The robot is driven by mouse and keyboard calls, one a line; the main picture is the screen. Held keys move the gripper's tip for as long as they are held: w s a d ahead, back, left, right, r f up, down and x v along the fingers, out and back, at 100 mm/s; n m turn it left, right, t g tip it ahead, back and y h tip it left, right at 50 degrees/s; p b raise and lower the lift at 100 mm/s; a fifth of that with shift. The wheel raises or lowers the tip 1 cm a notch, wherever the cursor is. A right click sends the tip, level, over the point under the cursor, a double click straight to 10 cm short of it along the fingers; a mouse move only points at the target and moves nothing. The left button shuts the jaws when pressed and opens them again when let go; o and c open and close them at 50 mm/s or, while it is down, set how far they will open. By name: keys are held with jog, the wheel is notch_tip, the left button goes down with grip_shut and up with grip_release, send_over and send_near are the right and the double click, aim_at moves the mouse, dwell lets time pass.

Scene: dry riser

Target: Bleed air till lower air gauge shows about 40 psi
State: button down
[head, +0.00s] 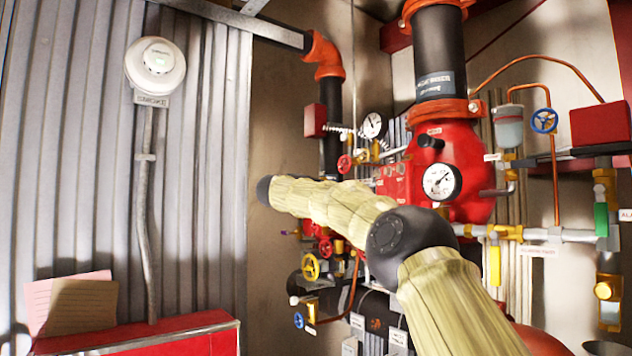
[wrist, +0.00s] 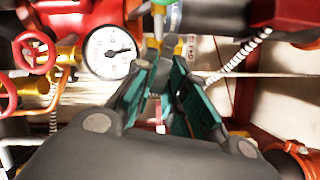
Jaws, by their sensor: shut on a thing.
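My gripper (wrist: 165,68) has its green-padded fingers close together at the tips in the wrist view. It is shut on a small brass-coloured part, mostly hidden between the fingertips; I cannot tell which fitting it is. A round white gauge (wrist: 110,52) is just left of the fingers, its dark needle pointing right. In the head view a small white gauge (head: 373,125) is higher up, and a larger white gauge (head: 441,182) is lower, in front of the red valve body (head: 462,150). I cannot read their values exactly. My gripper is hidden in the head view.
Red handwheels (wrist: 35,50) stand left of my gripper. In the head view, a yellow handwheel (head: 310,267), a blue handwheel (head: 544,120) and copper pipes crowd the riser. A red cabinet (head: 150,338) is lower left.

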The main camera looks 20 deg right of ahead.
jog(key=n+p, duration=0.1)
jog(key=p, duration=0.1)
jog(key=r+n+y+p, duration=0.1)
jog(key=p, duration=0.1)
jog(key=shift+n+g+p, duration=0.3)
jog(key=shift+p, duration=0.05)
jog(key=shift+a+f+n+p, duration=0.1)
jog(key=shift+f+n+p, duration=0.05)
jog(key=shift+n+p, duration=0.2)
jog(key=c, duration=1.7)
grip_release()
jog(key=shift+o, duration=1.3)
jog(key=shift+a, duration=0.1)
jog(key=shift+s, duration=0.1)
jog(key=v, duration=0.7)
jog(key=shift+a, duration=0.2)
